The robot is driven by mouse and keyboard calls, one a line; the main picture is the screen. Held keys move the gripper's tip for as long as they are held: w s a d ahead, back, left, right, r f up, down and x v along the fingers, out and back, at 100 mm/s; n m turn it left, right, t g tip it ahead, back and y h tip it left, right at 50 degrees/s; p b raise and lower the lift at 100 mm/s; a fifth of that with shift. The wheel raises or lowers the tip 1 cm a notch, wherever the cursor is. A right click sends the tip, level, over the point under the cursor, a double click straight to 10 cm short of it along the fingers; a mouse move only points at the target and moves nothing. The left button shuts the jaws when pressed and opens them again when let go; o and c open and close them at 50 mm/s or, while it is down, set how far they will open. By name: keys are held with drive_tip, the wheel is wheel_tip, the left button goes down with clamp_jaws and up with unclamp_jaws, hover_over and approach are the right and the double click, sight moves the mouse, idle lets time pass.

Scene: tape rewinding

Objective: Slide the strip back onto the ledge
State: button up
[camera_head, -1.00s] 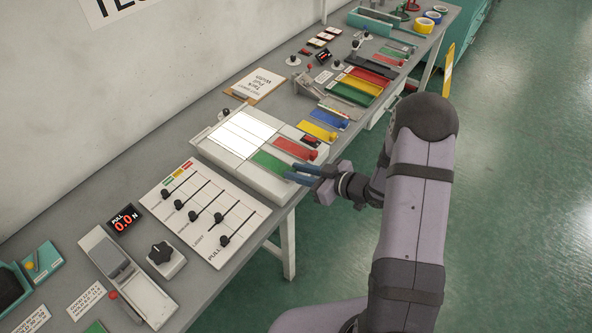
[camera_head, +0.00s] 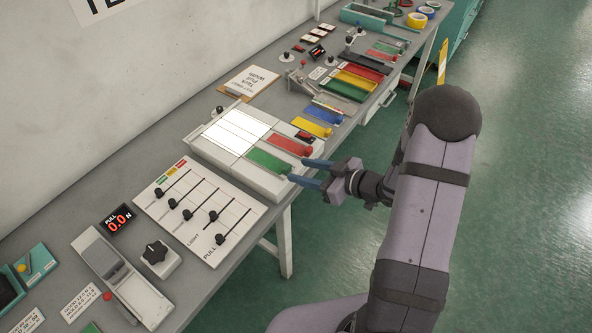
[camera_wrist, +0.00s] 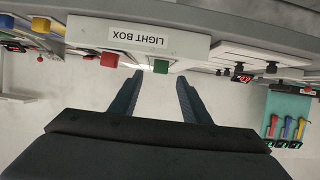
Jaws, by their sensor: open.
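The light box (camera_head: 262,178) stands at the bench's front edge, with white glowing panels. A green strip (camera_head: 265,159) and a red strip (camera_head: 289,145) lie on its right part, running to the front edge. My gripper (camera_head: 298,170) is open and empty in front of the box. In the wrist view, its fingers (camera_wrist: 156,97) lie either side of the green tab's line, with the tab beyond their tips.
A white slider panel (camera_head: 200,212) lies to the left of the box. Yellow (camera_head: 311,129) and blue (camera_head: 324,114) strips lie to its right, before colored trays (camera_head: 358,80). The floor in front of the bench is clear.

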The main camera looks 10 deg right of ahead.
drive_tip(key=v, duration=0.3)
drive_tip(key=shift+s, duration=0.1)
idle(0.4)
